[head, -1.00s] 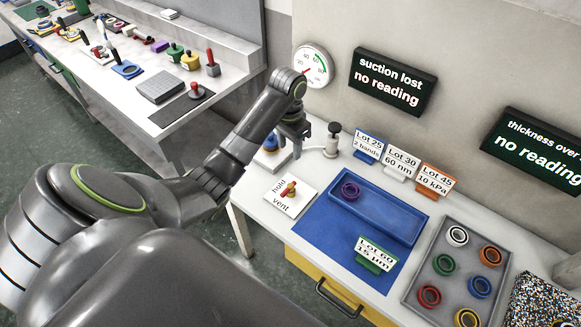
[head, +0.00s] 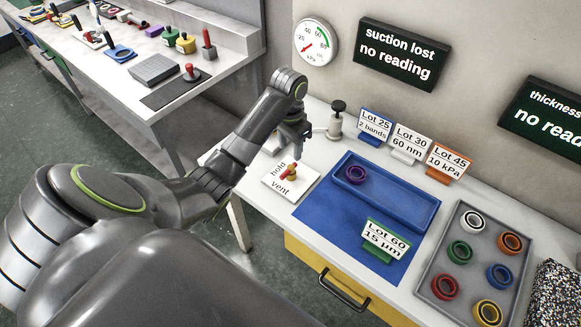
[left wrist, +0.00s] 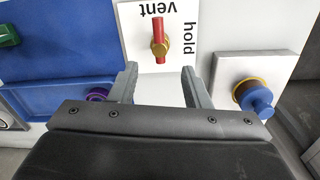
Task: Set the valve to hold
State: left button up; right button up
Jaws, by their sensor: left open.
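The valve (head: 289,173) has a red handle on a brass hub, on a white plate (head: 275,186) marked "hold" and "vent". In the left wrist view the valve (left wrist: 159,40) shows its red handle lying in line with the "vent" word, with "hold" off to the side. My left gripper (head: 291,151) is over the bench just behind the valve. In the left wrist view my left gripper (left wrist: 159,72) is open and empty, its fingertips short of the handle and apart from it. My right gripper is not in view.
A blue knob (left wrist: 255,98) on a white plate is beside the left gripper. A blue tray (head: 400,205) with a purple ring, lot signs and a grey tray (head: 440,258) of rings lie to the right. The display (head: 399,52) reads "suction lost no reading". A gauge (head: 316,42) hangs beside it.

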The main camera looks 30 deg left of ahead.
aim_at(291, 167)
pick_arm(q)
notch_tip(291, 167, down, 3)
jog(key=shift+r+b, duration=0.15)
jog(key=shift+b, duration=0.7)
jog(key=shift+f, duration=2.5)
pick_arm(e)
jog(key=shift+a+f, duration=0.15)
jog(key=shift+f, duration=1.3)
pick_arm(q)
jog(key=shift+c, duration=0.4)
